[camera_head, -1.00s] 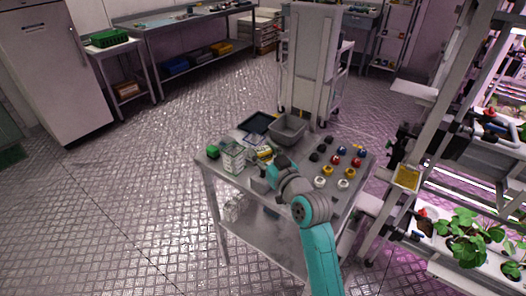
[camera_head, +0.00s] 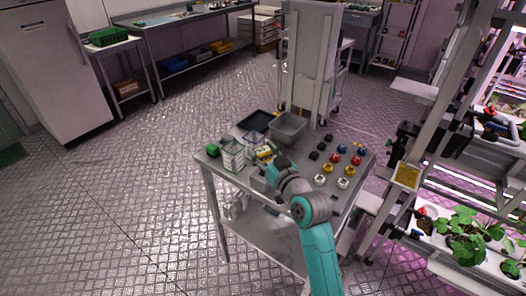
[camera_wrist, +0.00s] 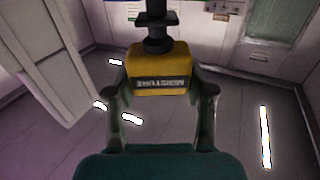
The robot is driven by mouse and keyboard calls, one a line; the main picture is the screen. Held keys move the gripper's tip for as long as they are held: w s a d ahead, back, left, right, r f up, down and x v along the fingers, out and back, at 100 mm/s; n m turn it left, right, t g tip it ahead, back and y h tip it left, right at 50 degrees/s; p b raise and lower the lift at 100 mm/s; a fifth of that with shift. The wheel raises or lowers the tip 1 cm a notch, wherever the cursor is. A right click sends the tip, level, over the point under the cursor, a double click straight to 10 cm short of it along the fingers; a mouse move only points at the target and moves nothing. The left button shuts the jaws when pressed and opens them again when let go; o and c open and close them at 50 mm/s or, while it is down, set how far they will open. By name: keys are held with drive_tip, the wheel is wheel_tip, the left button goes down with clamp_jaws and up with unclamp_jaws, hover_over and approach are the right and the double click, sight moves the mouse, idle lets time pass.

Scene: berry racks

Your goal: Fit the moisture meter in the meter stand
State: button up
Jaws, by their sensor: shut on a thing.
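The moisture meter (camera_wrist: 160,72) is a yellow block with a dark label reading MOISTURE and a black stem on top. In the wrist view my gripper (camera_wrist: 161,92) is shut on it, one finger on each side. In the head view my gripper (camera_head: 270,165) is over the left part of the metal cart, beside a small yellow patch that seems to be the meter. I cannot make out the meter stand for certain; a small grey block (camera_head: 258,183) by the cart's front edge is partly hidden by my wrist.
The metal cart (camera_head: 300,196) carries a clear container (camera_head: 233,156), a green block (camera_head: 212,150), a grey bin (camera_head: 288,128), a dark tray (camera_head: 256,121) and several coloured knobs on the right. A plant rack (camera_head: 405,178) stands close on the right.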

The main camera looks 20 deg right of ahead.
sight(263, 160)
drive_tip(key=shift+f, duration=1.7)
drive_tip(key=o, duration=1.7)
drive_tip(key=shift+o, duration=0.2)
drive_tip(key=shift+r, duration=0.1)
drive_tip(key=shift+r, duration=2.9)
